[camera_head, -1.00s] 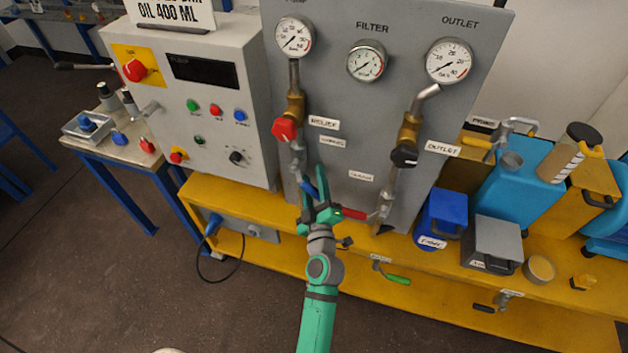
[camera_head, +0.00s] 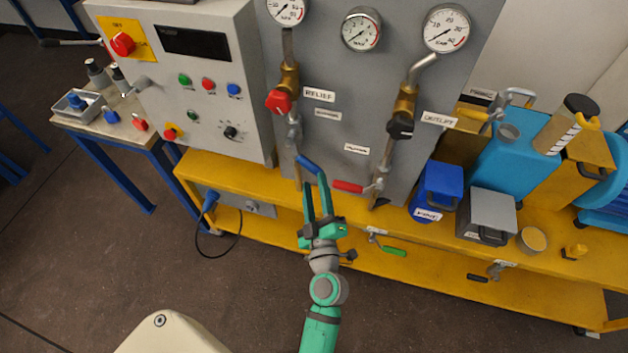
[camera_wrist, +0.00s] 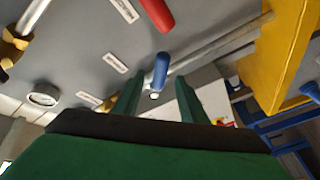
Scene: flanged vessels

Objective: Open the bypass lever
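A blue-handled lever (camera_head: 309,163) sits low on the left pipe of the grey panel, slanting down to the right. A red-handled lever (camera_head: 348,187) sits low on the right pipe, lying nearly level. I cannot read which label marks the bypass. My gripper (camera_head: 315,182) is open, its green fingers pointing up at the blue handle's lower end. In the wrist view the blue handle (camera_wrist: 160,71) shows between and just beyond the fingertips (camera_wrist: 157,92), with no clear contact. The red handle (camera_wrist: 157,13) is farther up there.
Red (camera_head: 278,101) and black (camera_head: 400,125) valve knobs sit higher on the pipes. A yellow bench (camera_head: 232,171) runs under the panel. A blue container (camera_head: 440,182) and grey container (camera_head: 486,212) stand at right. A green-handled lever (camera_head: 394,251) is lower down.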

